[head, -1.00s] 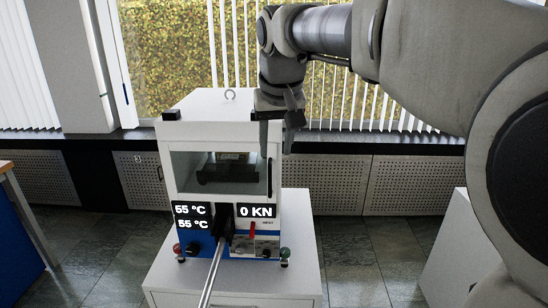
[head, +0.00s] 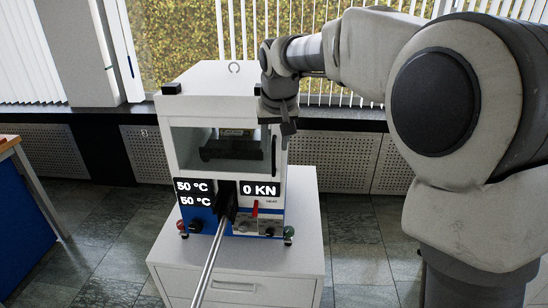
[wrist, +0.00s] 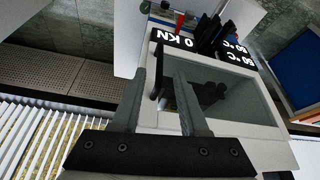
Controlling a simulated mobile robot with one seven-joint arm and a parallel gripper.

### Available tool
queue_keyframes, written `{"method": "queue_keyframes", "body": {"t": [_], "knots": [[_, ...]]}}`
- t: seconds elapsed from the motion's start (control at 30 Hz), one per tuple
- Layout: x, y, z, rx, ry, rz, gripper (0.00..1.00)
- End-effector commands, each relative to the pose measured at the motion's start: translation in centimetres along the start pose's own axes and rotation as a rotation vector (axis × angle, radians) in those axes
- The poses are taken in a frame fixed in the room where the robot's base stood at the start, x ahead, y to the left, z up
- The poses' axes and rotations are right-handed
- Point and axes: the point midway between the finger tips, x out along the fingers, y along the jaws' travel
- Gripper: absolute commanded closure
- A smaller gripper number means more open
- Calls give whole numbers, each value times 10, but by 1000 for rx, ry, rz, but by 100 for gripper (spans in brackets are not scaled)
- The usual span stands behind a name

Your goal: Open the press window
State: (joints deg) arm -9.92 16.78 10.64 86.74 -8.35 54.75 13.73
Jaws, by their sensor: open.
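The press (head: 205,105) is a white box with a blue base. Its glass window (head: 200,140) is shut across the front, with a dark vertical handle (head: 275,156) at its right edge. My gripper (head: 288,128) is at the window's upper right, near the handle's top end. In the wrist view my gripper's two fingers (wrist: 160,74) are apart with nothing held. The handle (wrist: 159,56) shows between and just beyond the fingertips there; I cannot tell whether they touch it. The window pane (wrist: 235,100) also shows in the wrist view.
The press stands on a white cabinet (head: 300,235) with a drawer. A long metal lever (head: 208,262) juts forward from its front. Displays read 50 °C and 0 KN. A blue-sided bench (head: 20,205) is at the left; floor is clear on both sides.

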Motion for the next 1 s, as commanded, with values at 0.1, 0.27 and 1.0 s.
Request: {"method": "queue_keyframes", "body": {"t": [0.1, 0.27, 1.0], "knots": [[26, 0, 1, 0, -4, 1, 56], [50, 0, 1, 1, -3, 1, 56], [66, 0, 0, 1, 0, 1, 100]]}}
